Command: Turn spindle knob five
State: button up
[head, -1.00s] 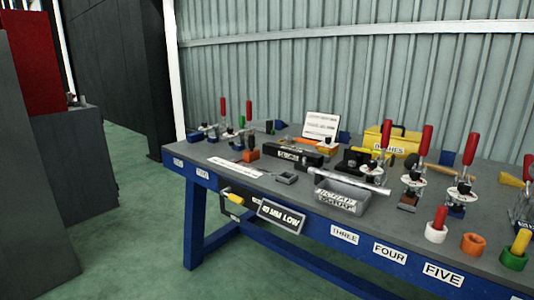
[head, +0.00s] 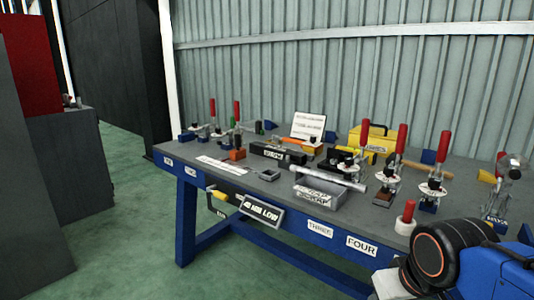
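The FIVE label and the table edge around it are hidden behind my blue and black arm (head: 455,258) at the lower right. Several toggle clamps with red handles stand on the table. The third clamp (head: 433,185) of the right-hand row stands behind the hidden FIVE area, but I cannot tell for sure that it is number five. Another clamp (head: 500,195) stands further right. My gripper's fingertips do not show.
The blue-edged table (head: 290,217) bears THREE (head: 320,229) and FOUR (head: 360,245) labels. A grey tray (head: 318,195) and yellow box (head: 372,138) are further left. Green floor (head: 110,235) is clear at front left.

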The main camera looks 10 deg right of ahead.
aim_at(435, 185)
jog(key=i+j+z, duration=0.2)
jog(key=j, duration=0.25)
jog(key=i+j+z, duration=0.15)
jog(key=j, duration=0.3)
jog(key=i+j+z, duration=0.2)
jog(key=j, duration=0.3)
jog(key=i+j+z, duration=0.2)
jog(key=j, duration=0.3)
jog(key=j+z, duration=0.15)
jog(key=j, duration=0.4)
jog(key=i+j+z, duration=0.2)
jog(key=j, duration=0.35)
jog(key=k+z, duration=0.1)
jog(key=z, duration=1.15)
jog(key=u, duration=1.35)
